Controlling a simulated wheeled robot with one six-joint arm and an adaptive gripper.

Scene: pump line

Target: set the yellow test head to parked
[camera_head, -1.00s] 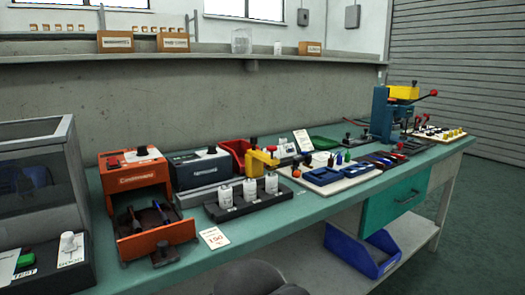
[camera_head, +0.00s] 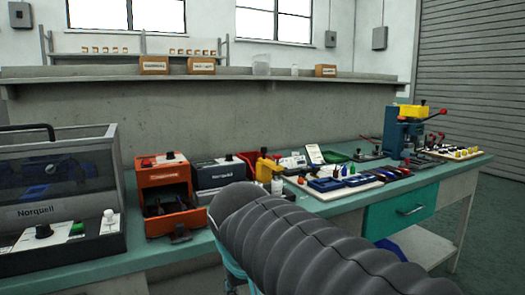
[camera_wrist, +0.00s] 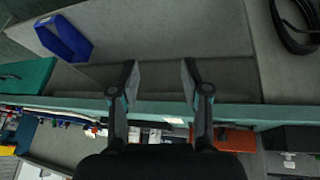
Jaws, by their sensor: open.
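A yellow head (camera_head: 264,168) with a black knob on top stands mid-bench in the head view, beside a white bottle (camera_head: 277,184). My ribbed black arm hides what lies below it. A second yellow part (camera_head: 412,111) sits on top of a blue-teal press with a red-knobbed lever at the right end. I cannot tell for certain which is the test head, nor read its setting. My gripper (camera_wrist: 159,82) is open and empty in the wrist view, apart from both yellow parts, near the bench's front edge.
The orange unit (camera_head: 167,190) and a grey unit (camera_head: 221,172) stand left of the mid-bench yellow head. A clear-lidded Norquell case (camera_head: 60,200) is at far left. Blue trays (camera_head: 328,183) lie to the right. A blue bin (camera_wrist: 64,38) shows in the wrist view.

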